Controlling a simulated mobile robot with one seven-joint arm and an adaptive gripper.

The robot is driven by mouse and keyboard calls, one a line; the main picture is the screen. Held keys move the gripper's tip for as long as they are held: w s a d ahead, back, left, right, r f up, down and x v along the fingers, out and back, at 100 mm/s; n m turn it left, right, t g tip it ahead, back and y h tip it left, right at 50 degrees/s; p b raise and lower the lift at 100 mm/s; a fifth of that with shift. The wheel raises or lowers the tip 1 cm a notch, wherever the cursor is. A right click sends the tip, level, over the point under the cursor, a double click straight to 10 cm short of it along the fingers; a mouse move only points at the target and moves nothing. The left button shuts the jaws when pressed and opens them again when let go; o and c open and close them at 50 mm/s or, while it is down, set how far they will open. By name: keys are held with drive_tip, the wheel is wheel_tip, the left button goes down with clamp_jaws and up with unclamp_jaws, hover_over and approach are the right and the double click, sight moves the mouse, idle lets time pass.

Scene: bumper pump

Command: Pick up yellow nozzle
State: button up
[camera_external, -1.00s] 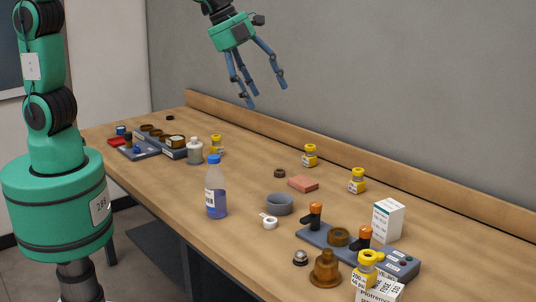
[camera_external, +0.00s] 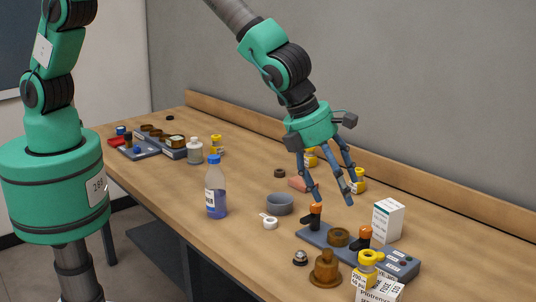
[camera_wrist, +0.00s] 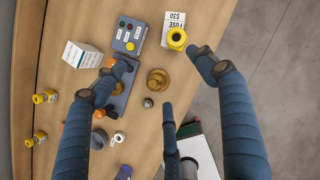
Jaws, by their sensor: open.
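A yellow ring-topped piece (camera_external: 368,261) sits on a white printed box at the near right of the bench. It also shows in the wrist view (camera_wrist: 177,38), seen from above with a dark hole in its middle. Several similar yellow-topped pieces stand farther back, among them one by the wall (camera_external: 359,184); I cannot tell for sure which one is the nozzle. My three-fingered gripper (camera_external: 337,196) is open and empty above the bench, pointing down, behind and left of the piece on the box. In the wrist view my fingers (camera_wrist: 166,76) are spread, one near this box.
A grey-blue station (camera_external: 315,238) with orange-topped handles stands below my gripper. A blue-capped bottle (camera_external: 216,190) is left. The bench front-middle is mostly clear.

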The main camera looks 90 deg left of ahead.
sight(366, 266)
drive_tip(key=w+d+f+m+p, duration=0.1)
drive_tip(key=w+d+f+m, duration=0.1)
drive_tip(key=f, duration=0.4)
drive_tip(key=shift+d+m, duration=0.7)
drive_tip(key=shift+d, duration=0.45)
drive_tip(key=shift+p+x, duration=0.3)
drive_tip(key=shift+x, duration=3.95)
drive_tip(key=shift+f, duration=0.15)
drive_tip(key=shift+p+x, duration=0.4)
drive_tip(key=shift+x, duration=2.05)
